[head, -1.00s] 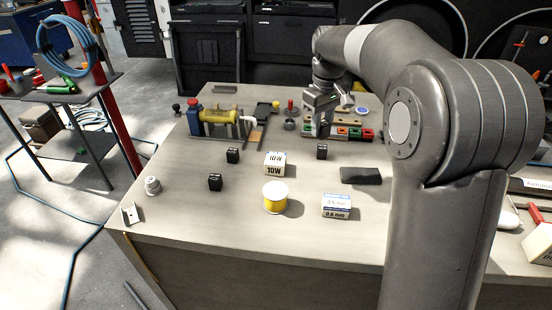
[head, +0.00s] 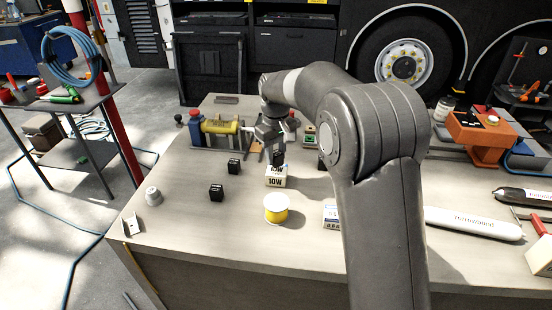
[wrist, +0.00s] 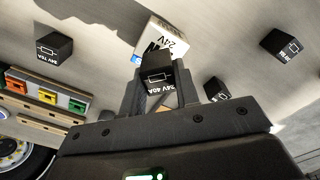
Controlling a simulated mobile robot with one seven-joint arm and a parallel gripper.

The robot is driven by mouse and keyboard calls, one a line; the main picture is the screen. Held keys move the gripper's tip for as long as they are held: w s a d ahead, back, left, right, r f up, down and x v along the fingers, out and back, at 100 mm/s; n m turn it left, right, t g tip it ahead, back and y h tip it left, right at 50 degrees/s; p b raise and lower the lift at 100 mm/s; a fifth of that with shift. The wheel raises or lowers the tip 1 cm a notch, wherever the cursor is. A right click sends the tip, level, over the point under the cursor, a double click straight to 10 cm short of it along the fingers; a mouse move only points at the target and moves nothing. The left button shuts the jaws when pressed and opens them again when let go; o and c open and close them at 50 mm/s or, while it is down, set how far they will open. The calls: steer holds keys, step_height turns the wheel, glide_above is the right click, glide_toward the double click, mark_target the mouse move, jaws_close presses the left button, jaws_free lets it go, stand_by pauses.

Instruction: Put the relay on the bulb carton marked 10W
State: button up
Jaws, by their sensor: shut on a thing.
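My gripper (head: 273,148) is shut on a black relay (head: 278,158), which also shows between the fingers in the wrist view (wrist: 157,72), marked 24V 40A. I cannot tell whether the relay touches the carton's top.
Other black relays stand on the bench at left (head: 234,166) and nearer (head: 217,193). A yellow wire spool (head: 276,209) stands in front of the carton. The front left bench is mostly clear.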

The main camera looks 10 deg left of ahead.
mark_target(277, 153)
steer(key=shift+f, duration=0.9)
steer(key=o, duration=1)
steer(key=shift+f, duration=0.15)
steer(key=shift+c, duration=0.2)
step_height(277, 153, up, 12)
steer(key=shift+d+r, duration=0.1)
steer(key=shift+r, duration=0.1)
